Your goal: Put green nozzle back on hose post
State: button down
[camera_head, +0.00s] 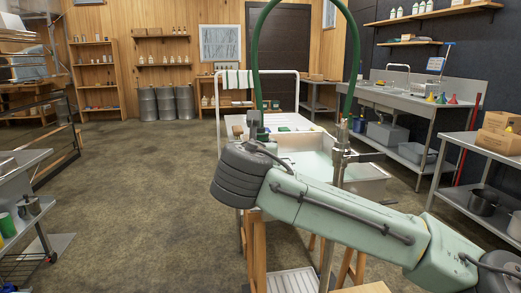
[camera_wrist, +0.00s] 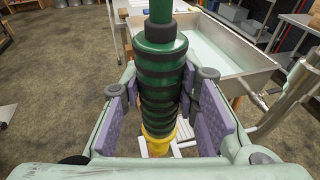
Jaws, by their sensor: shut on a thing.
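The green nozzle (camera_wrist: 160,80) has black ribs and a yellow lower end. In the wrist view it stands roughly upright between the purple pads of my gripper (camera_wrist: 163,117), which is shut on it. In the head view my gripper (camera_head: 257,130) is mostly hidden behind my arm. The green hose (camera_head: 300,2) rises from there, arches over and comes down at the metal hose post (camera_head: 341,150) on the right. A metal post with a side fitting also shows at the right of the wrist view (camera_wrist: 288,98), apart from the nozzle.
A steel basin (camera_head: 365,186) with pale liquid lies behind and right of my gripper; its rim also shows in the wrist view (camera_wrist: 240,82). A white rail with a striped towel (camera_head: 238,79) stands behind. A shelf with boxes (camera_head: 500,133) is at right. Open floor lies left.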

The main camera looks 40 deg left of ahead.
jog(key=shift+f+b, duration=1.1)
jog(key=shift+f, duration=1.25)
dwell(1.1)
jog(key=c, duration=1.2)
grip_release()
jog(key=shift+o, duration=0.2)
jog(key=v, duration=1.2)
